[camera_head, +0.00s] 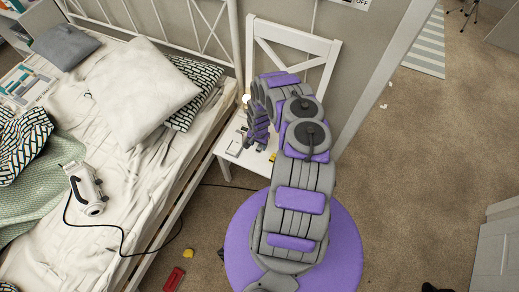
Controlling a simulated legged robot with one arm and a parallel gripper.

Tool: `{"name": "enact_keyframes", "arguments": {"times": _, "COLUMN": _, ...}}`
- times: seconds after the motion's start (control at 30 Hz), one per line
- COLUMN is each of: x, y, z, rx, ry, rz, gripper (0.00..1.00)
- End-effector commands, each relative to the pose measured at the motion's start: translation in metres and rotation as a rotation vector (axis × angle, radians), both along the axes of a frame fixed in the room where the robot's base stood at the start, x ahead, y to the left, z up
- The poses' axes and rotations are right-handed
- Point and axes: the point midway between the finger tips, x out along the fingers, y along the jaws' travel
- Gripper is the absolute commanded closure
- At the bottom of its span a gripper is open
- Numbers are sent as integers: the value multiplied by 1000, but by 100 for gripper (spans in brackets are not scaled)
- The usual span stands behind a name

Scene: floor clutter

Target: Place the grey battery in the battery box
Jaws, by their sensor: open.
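My gripper (257,142) points down over the white chair seat at the end of my purple and grey arm. It looks empty, with its fingers partly hidden by my own links. A small flat grey-and-white item (234,148) lies on the seat just left of the gripper; I cannot tell if it is the battery box. A small yellow item (272,157) lies on the seat to the right of the gripper. Small dark bits show near the fingertips. I cannot pick out the grey battery for sure; my arm hides part of the seat.
The white chair (293,45) stands between the bed (130,115) and a white door frame (385,75). A white device (85,190) on the bed trails a black cable to the floor. A red item (174,279) and a yellow item (188,253) lie on the carpet. The right floor is mostly clear.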

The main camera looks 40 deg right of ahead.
Motion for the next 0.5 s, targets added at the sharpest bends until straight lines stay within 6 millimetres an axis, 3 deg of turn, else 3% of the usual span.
{"name": "enact_keyframes", "arguments": {"times": 0.03, "x": 0, "y": 0, "z": -14, "rx": 2, "ry": 0, "rz": -3, "gripper": 43}}
{"name": "enact_keyframes", "arguments": {"times": 0.2, "x": -1, "y": -1, "z": -32, "rx": 1, "ry": 0, "rz": -1, "gripper": 43}}
{"name": "enact_keyframes", "arguments": {"times": 0.5, "x": 0, "y": -1, "z": -34, "rx": -1, "ry": 0, "rz": -1, "gripper": 43}}
